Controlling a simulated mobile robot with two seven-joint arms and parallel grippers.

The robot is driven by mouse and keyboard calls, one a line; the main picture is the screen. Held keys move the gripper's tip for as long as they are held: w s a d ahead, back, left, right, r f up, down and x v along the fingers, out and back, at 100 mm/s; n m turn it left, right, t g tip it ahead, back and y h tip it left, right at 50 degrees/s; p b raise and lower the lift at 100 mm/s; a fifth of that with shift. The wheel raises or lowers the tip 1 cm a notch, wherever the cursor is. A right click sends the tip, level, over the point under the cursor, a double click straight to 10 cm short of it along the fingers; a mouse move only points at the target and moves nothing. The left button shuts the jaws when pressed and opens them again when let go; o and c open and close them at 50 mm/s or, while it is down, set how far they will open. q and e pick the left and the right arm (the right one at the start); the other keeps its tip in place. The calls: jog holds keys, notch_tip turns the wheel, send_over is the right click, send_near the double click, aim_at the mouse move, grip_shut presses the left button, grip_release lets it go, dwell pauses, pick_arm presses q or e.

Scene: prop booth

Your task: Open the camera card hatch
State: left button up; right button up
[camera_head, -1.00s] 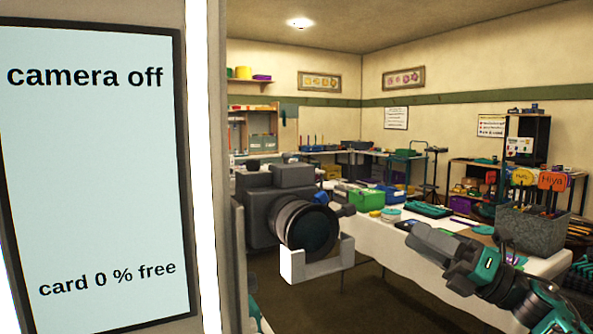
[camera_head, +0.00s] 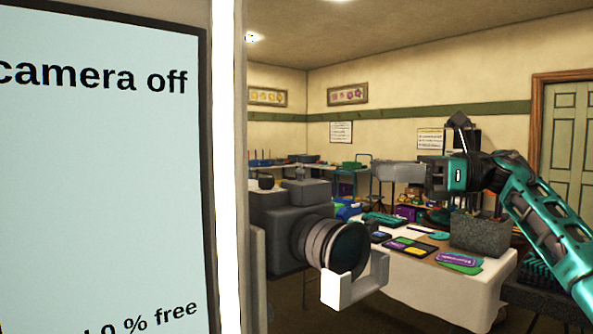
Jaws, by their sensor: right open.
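The dark grey camera (camera_head: 275,212) stands beside the screen panel, its lens (camera_head: 345,248) facing right and toward me. A white U-shaped bracket (camera_head: 352,285) is in front of the lens. I cannot make out the card hatch on the sides that show; the camera's left edge is hidden behind the panel. My right gripper (camera_head: 384,172) is open and empty, pointing left. In the picture it is above and right of the lens, apart from the camera. My left gripper is not in view.
A large screen (camera_head: 100,190) at left reads "camera off" and, partly cut off, "0 % free". Behind the camera a white-clothed table (camera_head: 450,285) holds a grey bin (camera_head: 480,235), cards and trays. A green door (camera_head: 570,135) is at far right.

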aim_at(315, 181)
jog(key=a, duration=0.4)
jog(key=w+a, duration=0.1)
jog(key=a, duration=0.3)
jog(key=w+a+p, duration=0.1)
jog(key=a, duration=0.3)
jog(key=shift+a, duration=0.3)
jog(key=shift+c, duration=0.4)
grip_shut()
